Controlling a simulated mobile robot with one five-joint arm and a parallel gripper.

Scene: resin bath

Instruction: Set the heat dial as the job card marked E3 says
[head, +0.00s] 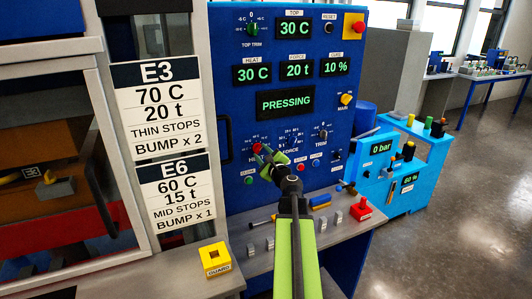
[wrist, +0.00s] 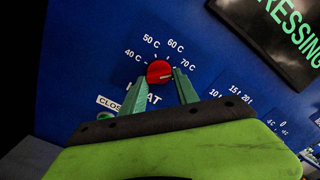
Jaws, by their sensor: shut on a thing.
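The job card marked E3 (head: 157,105) is on the left post and reads 70 C, 20 t, thin stops, bump x 2. The heat dial (head: 257,148) is a red knob on the blue panel; in the wrist view the dial (wrist: 159,70) sits below an arc of marks from 40 C to 70 C. A pale mark on the knob seems to face right, toward the 70 C side. My gripper (head: 264,152) is shut on the dial, with one green finger at each side in the wrist view (wrist: 157,85). The HEAT display (head: 252,73) reads 30 C.
The E6 card (head: 176,190) hangs below E3. A screen (head: 286,104) reads PRESSING; the force display (head: 297,69) reads 20 t. Other knobs and buttons sit close right of the dial. A yellow guard button (head: 215,258) and several small parts lie on the ledge below.

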